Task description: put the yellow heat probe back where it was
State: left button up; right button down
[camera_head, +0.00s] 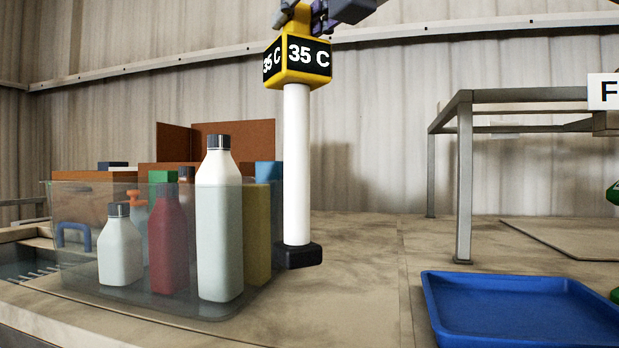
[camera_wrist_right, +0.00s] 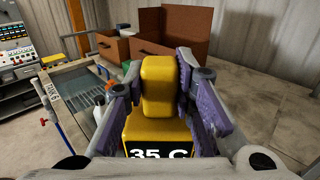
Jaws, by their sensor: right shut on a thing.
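The yellow heat probe (camera_head: 297,62) has a yellow head reading "35 C", a white stem and a black foot. It is upright beside the clear bin of bottles. My right gripper (camera_head: 308,10) is at the top of the head view, shut on the probe's yellow top. In the wrist view, the purple fingers of this gripper (camera_wrist_right: 160,90) press on both sides of the probe's yellow handle (camera_wrist_right: 157,75). I cannot tell whether the black foot touches the table. My left gripper is not in view.
The clear bin (camera_head: 80,270) with several bottles stands just left of the probe. A tank (camera_head: 22,262) is at far left; it also shows in the wrist view (camera_wrist_right: 85,90). A blue tray (camera_head: 520,308) and a metal frame (camera_head: 464,180) are right. Table between is clear.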

jog(key=shift+w+f, duration=0.15)
jog(key=shift+f, duration=0.05)
jog(key=f, duration=0.9)
jog(key=shift+s+f, duration=0.15)
jog(key=shift+s, duration=0.1)
jog(key=shift+f, duration=0.1)
jog(key=c, duration=1.3)
grip_release()
jog(key=shift+c, duration=0.2)
send_near(301, 94)
jog(key=s, duration=0.1)
jog(key=shift+s+d, duration=0.1)
jog(key=shift+d, duration=0.2)
